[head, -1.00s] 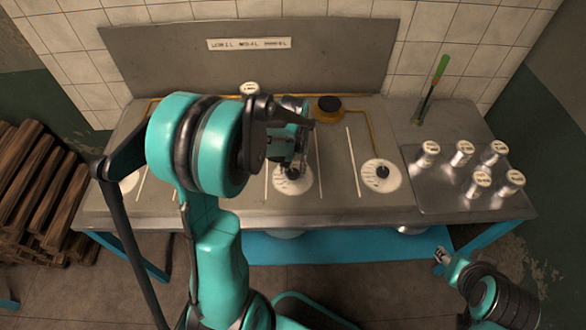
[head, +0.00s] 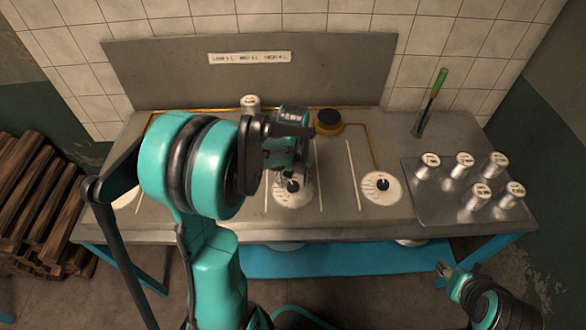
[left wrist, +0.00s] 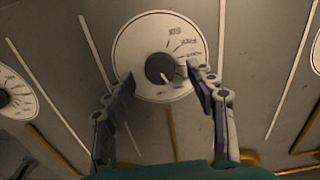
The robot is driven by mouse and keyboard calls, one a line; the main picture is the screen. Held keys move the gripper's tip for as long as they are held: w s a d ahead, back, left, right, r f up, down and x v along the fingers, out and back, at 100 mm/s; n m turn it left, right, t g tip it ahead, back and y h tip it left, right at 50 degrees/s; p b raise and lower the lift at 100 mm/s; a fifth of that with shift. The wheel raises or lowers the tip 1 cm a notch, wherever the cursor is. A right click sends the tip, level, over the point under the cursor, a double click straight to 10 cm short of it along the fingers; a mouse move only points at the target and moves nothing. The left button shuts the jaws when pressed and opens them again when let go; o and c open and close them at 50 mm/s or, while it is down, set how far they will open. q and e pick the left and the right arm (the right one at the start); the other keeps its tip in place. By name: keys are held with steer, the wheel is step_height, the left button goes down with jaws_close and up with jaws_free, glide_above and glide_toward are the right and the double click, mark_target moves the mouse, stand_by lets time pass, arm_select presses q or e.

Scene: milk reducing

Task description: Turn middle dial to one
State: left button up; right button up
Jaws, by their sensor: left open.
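The middle dial (head: 290,200) is a round white plate with a dark knob (head: 292,186) on the bench front. In the left wrist view the dial plate (left wrist: 137,45) has printed labels around its right side, too blurred to read surely. Its dark knob (left wrist: 159,67) sits in the centre, with a small pale mark at its lower right. My left gripper (head: 293,177) is over the dial. Its open fingers (left wrist: 160,76) lie on either side of the knob; contact is unclear. My right gripper (head: 442,268) hangs in front of the bench at lower right, its jaws too small to judge.
Another dial (head: 381,190) is to the right, and a third (head: 126,198) is partly hidden by my left arm. Several metal canisters (head: 464,166) stand on a tray (head: 425,200) at right. A burner-like disc (head: 328,122) and a green-handled tool (head: 438,85) are behind.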

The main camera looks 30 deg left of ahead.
mark_target(293, 185)
arm_select(q)
step_height(293, 185, up, 10)
steer(key=shift+r, duration=0.25)
stand_by(0.5)
steer(key=s+d+r+m+t, duration=0.1)
steer(key=s+d+m+t, duration=0.5)
steer(key=s+d, duration=0.5)
steer(key=shift+s+m+t, duration=0.15)
steer(key=shift+m+t, duration=0.25)
steer(key=shift+t, duration=0.2)
